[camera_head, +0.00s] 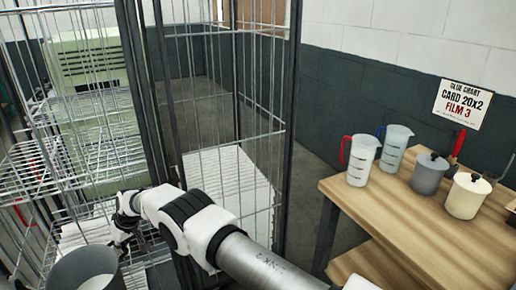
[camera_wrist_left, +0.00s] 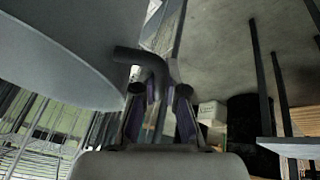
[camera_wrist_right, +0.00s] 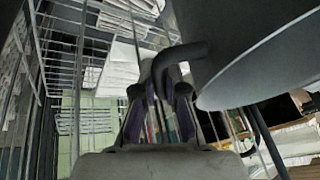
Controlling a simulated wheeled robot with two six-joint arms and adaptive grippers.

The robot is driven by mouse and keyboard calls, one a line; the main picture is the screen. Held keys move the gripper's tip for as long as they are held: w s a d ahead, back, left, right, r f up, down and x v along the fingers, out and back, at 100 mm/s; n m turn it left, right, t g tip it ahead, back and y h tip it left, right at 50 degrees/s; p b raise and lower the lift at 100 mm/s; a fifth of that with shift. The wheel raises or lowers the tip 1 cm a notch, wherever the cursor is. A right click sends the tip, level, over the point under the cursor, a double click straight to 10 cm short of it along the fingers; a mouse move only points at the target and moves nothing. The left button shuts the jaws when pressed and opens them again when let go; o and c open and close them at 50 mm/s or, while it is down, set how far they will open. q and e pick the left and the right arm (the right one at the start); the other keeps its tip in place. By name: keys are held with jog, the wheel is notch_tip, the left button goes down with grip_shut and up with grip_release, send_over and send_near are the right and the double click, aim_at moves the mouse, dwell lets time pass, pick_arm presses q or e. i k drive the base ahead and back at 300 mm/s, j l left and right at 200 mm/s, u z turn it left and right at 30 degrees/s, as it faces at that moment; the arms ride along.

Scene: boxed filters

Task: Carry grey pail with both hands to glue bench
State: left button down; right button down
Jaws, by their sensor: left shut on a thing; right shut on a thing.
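The grey pail (camera_head: 85,272) is at the bottom left of the head view, cut off by the lower edge. My right gripper (camera_head: 121,243) is at its right side. In the right wrist view the right gripper (camera_wrist_right: 174,95) is shut on a dark handle of the pail (camera_wrist_right: 250,50). In the left wrist view my left gripper (camera_wrist_left: 160,95) is shut on another dark handle of the pail (camera_wrist_left: 60,50). The left gripper is out of the head view. The glue bench (camera_head: 400,215), with a light wooden top, stands at the right under a glue chart sign (camera_head: 462,103).
Wire cage trolleys (camera_head: 225,130) with shelves and white stacks stand close beyond the pail and my right arm. On the bench are a red-handled jug (camera_head: 361,162), a blue-handled jug (camera_head: 396,148), a grey pot (camera_head: 428,175) and a cream pot (camera_head: 466,197). The bench's front left top looks clear.

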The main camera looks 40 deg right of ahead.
aim_at(416, 227)
jog(key=i+z, duration=0.1)
jog(key=z, duration=0.3)
jog(key=i+j+z, duration=0.1)
jog(key=z, duration=0.3)
jog(key=j+z, duration=0.15)
jog(key=z, duration=0.25)
jog(key=i+j+z, duration=0.1)
jog(key=z, duration=0.3)
jog(key=j, duration=0.1)
